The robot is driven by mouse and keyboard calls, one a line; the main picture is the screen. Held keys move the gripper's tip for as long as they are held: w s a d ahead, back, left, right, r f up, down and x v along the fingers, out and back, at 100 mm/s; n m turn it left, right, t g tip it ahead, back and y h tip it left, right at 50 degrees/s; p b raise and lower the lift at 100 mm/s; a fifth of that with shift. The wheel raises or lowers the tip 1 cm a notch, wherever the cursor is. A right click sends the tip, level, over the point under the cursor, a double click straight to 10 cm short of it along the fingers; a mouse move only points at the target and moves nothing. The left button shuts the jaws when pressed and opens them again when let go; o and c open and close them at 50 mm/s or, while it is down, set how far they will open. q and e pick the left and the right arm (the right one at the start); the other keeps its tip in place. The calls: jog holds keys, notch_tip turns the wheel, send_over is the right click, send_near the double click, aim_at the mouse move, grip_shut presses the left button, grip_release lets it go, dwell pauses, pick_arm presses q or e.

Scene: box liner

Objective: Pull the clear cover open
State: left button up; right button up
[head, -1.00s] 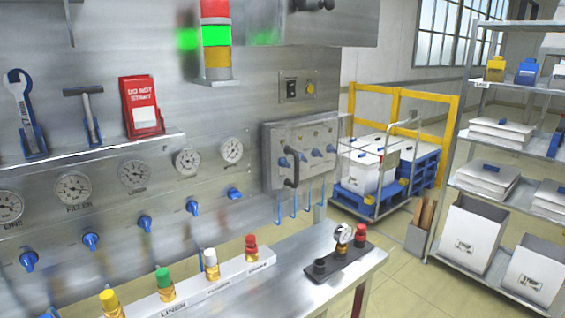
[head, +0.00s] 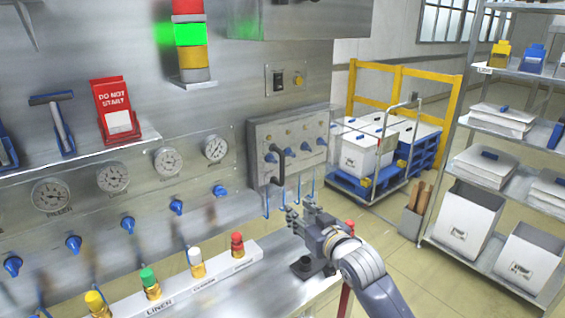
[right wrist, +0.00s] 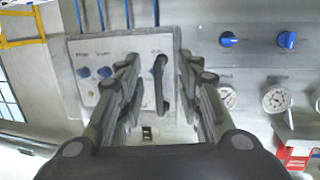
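The clear cover (head: 309,130) is a see-through panel over a box on the steel wall, with blue knobs behind it. It looks closed. Its dark upright handle (head: 278,164) is near its left edge. My right gripper (head: 302,213) is below and a little right of the handle in the head view, apart from it. In the right wrist view, its two fingers are spread and empty, and the handle (right wrist: 161,85) shows between them, farther off. The cover (right wrist: 110,88) also shows there, partly hidden by a finger. My left gripper is in neither view.
A steel bench below holds a row of coloured valves (head: 150,283) and a small black base (head: 306,266), partly behind my right arm. Gauges (head: 113,176) line the wall at left. A cart (head: 372,199) and shelves (head: 478,204) stand at right.

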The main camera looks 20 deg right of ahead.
jog(key=t, duration=0.2)
send_near(283, 165)
jog(key=shift+y, duration=0.3)
jog(key=w+p, duration=0.1)
jog(key=w, duration=0.2)
jog(key=w+p, duration=0.1)
jog(key=w, duration=0.2)
jog(key=w+a+p, duration=0.1)
jog(key=w, duration=0.2)
jog(key=shift+w+r, duration=0.1)
jog(key=shift+w, duration=0.05)
jog(key=shift+w+a, duration=0.1)
jog(key=shift+w, duration=0.6)
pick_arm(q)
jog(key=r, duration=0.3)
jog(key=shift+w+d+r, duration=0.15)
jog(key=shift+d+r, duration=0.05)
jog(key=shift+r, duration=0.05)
pick_arm(e)
jog(key=shift+c, duration=0.5)
grip_shut()
